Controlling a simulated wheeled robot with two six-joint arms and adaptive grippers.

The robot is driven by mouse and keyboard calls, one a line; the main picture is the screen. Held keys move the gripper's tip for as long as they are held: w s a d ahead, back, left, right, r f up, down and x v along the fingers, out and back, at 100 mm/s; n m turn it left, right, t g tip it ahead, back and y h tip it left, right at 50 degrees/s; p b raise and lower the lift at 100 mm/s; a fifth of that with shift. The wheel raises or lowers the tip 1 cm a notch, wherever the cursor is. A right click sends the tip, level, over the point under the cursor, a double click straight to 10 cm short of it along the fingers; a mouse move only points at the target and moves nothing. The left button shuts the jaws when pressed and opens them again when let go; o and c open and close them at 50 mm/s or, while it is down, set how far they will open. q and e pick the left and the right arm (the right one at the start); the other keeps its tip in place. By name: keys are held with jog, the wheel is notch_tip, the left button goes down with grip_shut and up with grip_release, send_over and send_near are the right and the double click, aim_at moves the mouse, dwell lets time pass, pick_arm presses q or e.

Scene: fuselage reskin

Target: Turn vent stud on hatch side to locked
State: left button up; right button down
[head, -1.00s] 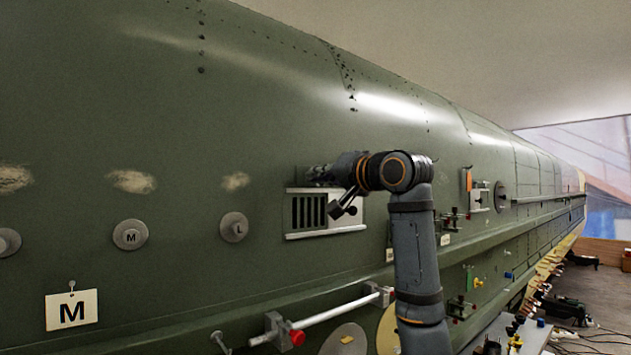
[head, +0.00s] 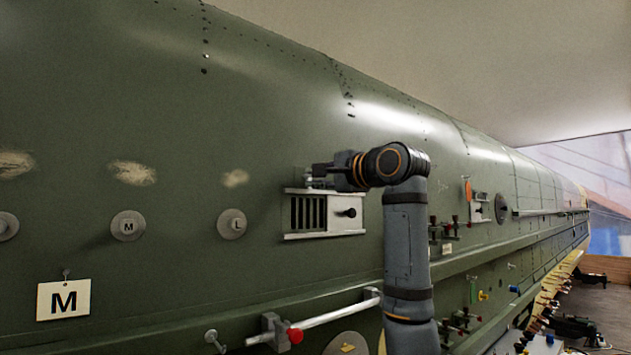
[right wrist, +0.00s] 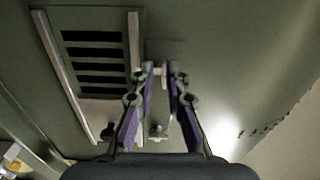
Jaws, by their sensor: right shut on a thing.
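The vent (head: 305,212) is a pale-framed panel with dark slats and a black knob (head: 348,212) on its right part. It also shows in the right wrist view (right wrist: 135,60), with the black knob (right wrist: 108,132) low on it. My right gripper (head: 316,176) is at the vent's upper edge, its fingers pointing left along the green skin. In the right wrist view its purple-padded fingers (right wrist: 165,72) are shut on a small metal stud (right wrist: 158,68) beside the vent frame. The stud is mostly hidden by the fingertips, so its turn cannot be told. My left gripper is out of view.
Round plates marked M (head: 128,226) and L (head: 232,223) sit left of the vent, with a hanging M tag (head: 64,300) below. A white rail (head: 325,318) with a red knob runs under the vent. Small clamps (head: 443,230) stand to the right of my arm.

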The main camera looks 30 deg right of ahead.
jog(key=shift+w+f+m, duration=0.3)
jog(key=shift+f, duration=0.35)
jog(key=c, duration=1.3)
grip_release()
jog(key=shift+s+d, duration=0.15)
jog(key=shift+c, duration=0.2)
jog(key=o, duration=0.5)
jog(key=shift+w+d, duration=0.25)
jog(key=shift+w, duration=0.1)
jog(key=shift+r, duration=0.1)
jog(key=shift+a, duration=0.1)
jog(key=s+d, duration=0.1)
jog(key=s, duration=1.1)
